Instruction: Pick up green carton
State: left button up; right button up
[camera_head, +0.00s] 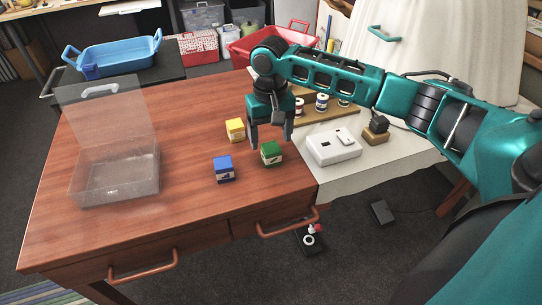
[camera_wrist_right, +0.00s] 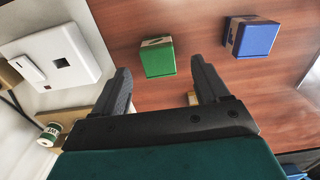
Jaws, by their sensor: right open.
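The green carton (camera_head: 271,153) stands on the wooden table near its right side. It also shows in the right wrist view (camera_wrist_right: 157,57), ahead of the fingertips and between their lines. My right gripper (camera_head: 270,138) is open and points down, above and just behind the green carton. In the right wrist view its two fingers (camera_wrist_right: 162,75) are apart with nothing held between them. I cannot tell its exact height over the table. My left gripper is not in view.
A blue carton (camera_head: 224,169) stands left of the green one, and a yellow carton (camera_head: 235,129) stands behind. A clear open box (camera_head: 115,180) is at the table's left. A white device (camera_head: 333,147) and spools are at the right. The table's front middle is clear.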

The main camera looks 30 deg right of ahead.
aim_at(271, 147)
jog(key=shift+w+d+f+b, duration=0.1)
jog(key=shift+f+b, duration=0.7)
jog(key=shift+f, duration=2)
jog(key=shift+c, duration=0.2)
jog(key=c, duration=1)
